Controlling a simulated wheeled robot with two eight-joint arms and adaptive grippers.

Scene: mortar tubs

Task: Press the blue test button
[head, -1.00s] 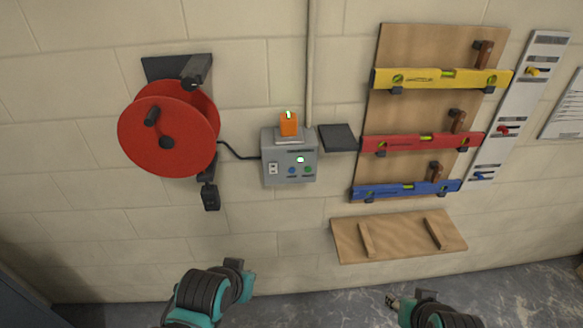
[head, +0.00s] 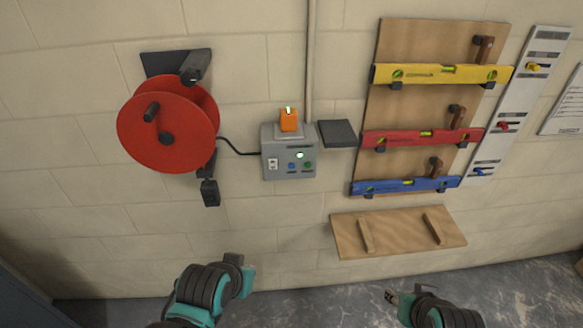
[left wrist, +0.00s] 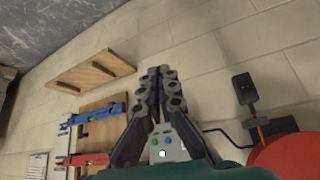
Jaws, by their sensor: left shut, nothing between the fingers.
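A grey control box (head: 268,147) is fixed to the wall in the middle of the head view. The blue button (head: 292,166) is on its lower front, left of a green button (head: 308,165), with a lit pale-green lamp (head: 300,155) above them. In the left wrist view the box appears upside down, with the blue button (left wrist: 168,140) small behind my fingers. My left gripper (left wrist: 161,74) is shut and empty, pointing towards the wall. In the head view my left arm is below the box, well apart from it. My right gripper (head: 391,297) is low on the right; its jaw state is unclear.
An orange device (head: 289,121) stands on top of the box. A red cable reel (head: 165,138) hangs left, its cable running to the box. A dark shelf (head: 338,134), a board with coloured levels (head: 420,138) and a wooden shelf (head: 398,234) are right. The wall below the box is clear.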

